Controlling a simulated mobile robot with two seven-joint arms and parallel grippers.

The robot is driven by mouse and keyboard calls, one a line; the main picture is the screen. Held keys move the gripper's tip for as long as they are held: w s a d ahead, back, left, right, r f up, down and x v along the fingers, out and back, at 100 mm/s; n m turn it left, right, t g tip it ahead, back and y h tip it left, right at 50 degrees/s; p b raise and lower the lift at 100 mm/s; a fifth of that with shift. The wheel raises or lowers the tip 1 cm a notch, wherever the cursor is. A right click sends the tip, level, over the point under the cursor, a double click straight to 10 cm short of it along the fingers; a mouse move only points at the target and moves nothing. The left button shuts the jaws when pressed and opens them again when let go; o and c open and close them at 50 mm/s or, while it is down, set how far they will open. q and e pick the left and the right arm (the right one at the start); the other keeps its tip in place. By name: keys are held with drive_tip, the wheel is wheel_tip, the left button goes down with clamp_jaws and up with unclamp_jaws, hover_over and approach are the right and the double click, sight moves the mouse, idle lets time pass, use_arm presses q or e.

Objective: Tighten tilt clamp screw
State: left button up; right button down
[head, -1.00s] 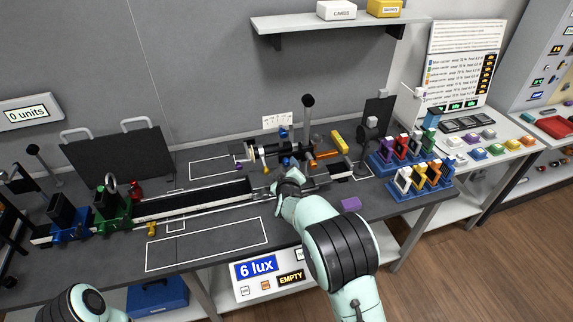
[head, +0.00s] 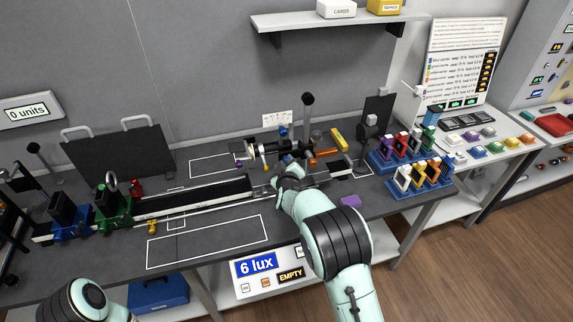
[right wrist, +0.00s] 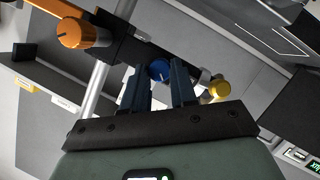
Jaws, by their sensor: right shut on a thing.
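A blue knob (right wrist: 158,70) with a dark line on its face sits between the fingertips of my right gripper (right wrist: 158,84) in the right wrist view. The fingers are shut on it. In the head view my right gripper (head: 287,164) reaches the optical assembly (head: 290,146) on the bench rail, and the wrist hides much of the contact. An orange knob (right wrist: 82,32) is to the left and a yellow knob (right wrist: 219,88) to the right, both clear of the fingers. My left arm shows at bottom left, its gripper out of the picture.
The rail (head: 195,205) runs along the dark bench, with blue (head: 72,222) and green (head: 113,212) carriers at left. Filter racks (head: 420,178) stand at right. The outlined area at front left is clear.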

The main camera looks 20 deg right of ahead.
use_arm(q)
drive_tip(key=s+f+g+b, duration=0.1)
drive_tip(key=s+f+b, duration=0.3)
drive_tip(key=f+b, duration=0.25)
drive_tip(key=s+f+b, duration=0.4)
drive_tip(key=f+b, duration=0.2)
drive_tip(key=f, duration=0.2)
drive_tip(key=w+a+f+n+t+y+b, duration=0.1)
drive_tip(key=w+a+f+t+b, duration=0.2)
drive_tip(key=w+f+b, duration=0.6)
drive_tip(key=shift+w+a+f+t+b, duration=0.3)
drive_tip(key=shift+w+f+b, duration=0.1)
drive_tip(key=shift+f+b, duration=0.5)
use_arm(e)
drive_tip(key=shift+d+m+t+y, duration=0.15)
drive_tip(key=shift+d+m+y, duration=0.1)
drive_tip(key=shift+m+y, duration=1.65)
drive_tip(key=shift+d+m+t+y, duration=0.1)
drive_tip(key=shift+d+m+y, duration=0.2)
drive_tip(key=shift+m+y, duration=1.6)
drive_tip(key=shift+d+m+t+y, duration=0.2)
drive_tip(key=shift+m+y, duration=0.5)
drive_tip(key=shift+m, duration=2.4)
drive_tip(key=c, duration=0.9)
unclamp_jaws()
drive_tip(key=shift+f, duration=0.1)
